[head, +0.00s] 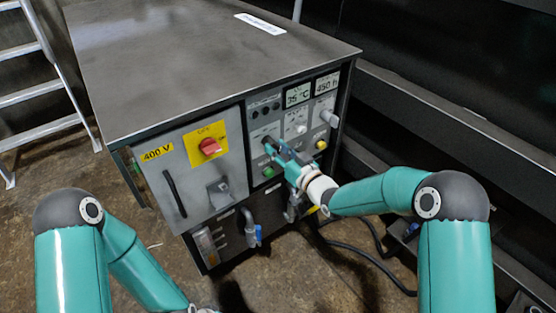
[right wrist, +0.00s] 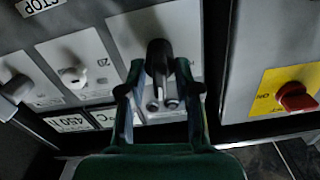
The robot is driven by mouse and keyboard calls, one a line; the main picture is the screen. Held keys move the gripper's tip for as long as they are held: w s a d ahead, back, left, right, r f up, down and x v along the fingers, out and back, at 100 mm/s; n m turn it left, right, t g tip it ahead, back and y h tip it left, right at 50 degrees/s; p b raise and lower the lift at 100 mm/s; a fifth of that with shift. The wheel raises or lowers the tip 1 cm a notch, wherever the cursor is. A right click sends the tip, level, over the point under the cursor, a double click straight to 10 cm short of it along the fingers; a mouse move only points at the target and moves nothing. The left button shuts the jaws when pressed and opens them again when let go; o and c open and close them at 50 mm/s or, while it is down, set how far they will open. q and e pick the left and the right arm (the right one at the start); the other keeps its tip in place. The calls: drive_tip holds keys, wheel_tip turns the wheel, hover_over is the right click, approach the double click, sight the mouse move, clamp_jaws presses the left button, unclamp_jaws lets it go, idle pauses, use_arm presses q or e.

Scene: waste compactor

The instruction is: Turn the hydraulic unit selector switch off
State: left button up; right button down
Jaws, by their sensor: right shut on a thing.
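The hydraulic unit cabinet (head: 190,55) has a grey front panel with several switches. In the right wrist view, a black selector switch (right wrist: 158,52) stands on a light plate, its handle lying roughly up and down in the picture. My right gripper (right wrist: 160,85) is shut on this switch, a finger on either side of its handle. In the head view my right gripper (head: 272,148) is at the panel's middle column and mostly hides the switch. My left arm is at the lower left, and its gripper is out of the picture.
A red rotary switch on a yellow plate (head: 209,146) is left of my right gripper. A grey knob (head: 327,118), a white knob (head: 300,128), digital displays (head: 298,94) and a green button (head: 269,172) are close by. Black cables (head: 365,255) lie on the floor. A ladder (head: 45,75) stands at left.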

drive_tip(key=shift+n+b, duration=1)
drive_tip(key=shift+b, duration=0.1)
drive_tip(key=c, duration=1.2)
unclamp_jaws()
drive_tip(key=shift+s, duration=0.1)
drive_tip(key=v, duration=1.2)
drive_tip(key=shift+f, duration=0.1)
